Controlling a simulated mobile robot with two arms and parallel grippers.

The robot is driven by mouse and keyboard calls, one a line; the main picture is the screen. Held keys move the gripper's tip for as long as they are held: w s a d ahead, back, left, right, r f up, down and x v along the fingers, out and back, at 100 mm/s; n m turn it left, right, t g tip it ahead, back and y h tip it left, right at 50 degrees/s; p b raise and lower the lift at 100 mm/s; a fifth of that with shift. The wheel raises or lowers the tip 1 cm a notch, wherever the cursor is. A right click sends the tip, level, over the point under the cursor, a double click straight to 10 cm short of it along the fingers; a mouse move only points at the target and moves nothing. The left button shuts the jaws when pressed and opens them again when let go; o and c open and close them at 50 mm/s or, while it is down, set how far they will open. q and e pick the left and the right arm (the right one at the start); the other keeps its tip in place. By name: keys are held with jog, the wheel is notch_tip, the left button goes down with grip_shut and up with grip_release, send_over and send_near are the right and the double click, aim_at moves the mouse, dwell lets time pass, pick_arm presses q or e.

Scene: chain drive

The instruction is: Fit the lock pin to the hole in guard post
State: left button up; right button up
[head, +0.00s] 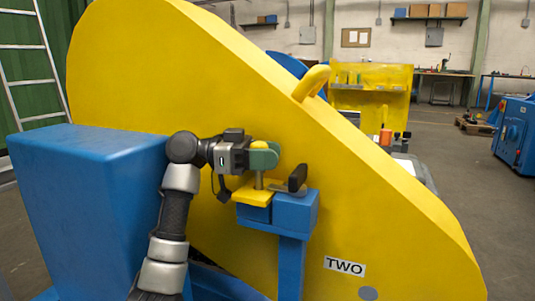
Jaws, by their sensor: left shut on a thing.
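My left gripper (264,156) has green fingers and is shut on the lock pin (259,180), a thin pale shaft that hangs upright below the fingers. The pin's lower end is at the yellow tab (254,192) on top of the blue guard post (294,212). I cannot tell whether the tip is in the hole or only over it; the hole itself is hidden. A dark upright piece (297,178) stands on the post just right of the pin, apart from the fingers. My right gripper is not in view.
The big yellow guard (190,75), with a looped handle (312,82) and a "TWO" label (345,266), fills the space directly behind the gripper. A large blue block (85,190) stands left of my arm. Open floor lies at the right, before a blue cabinet (515,135).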

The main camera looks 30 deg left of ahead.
aim_at(267, 188)
pick_arm(q)
jog(key=shift+f+b, duration=1)
jog(key=shift+f, duration=0.85)
jog(key=o, duration=1.1)
jog(key=shift+r, duration=0.2)
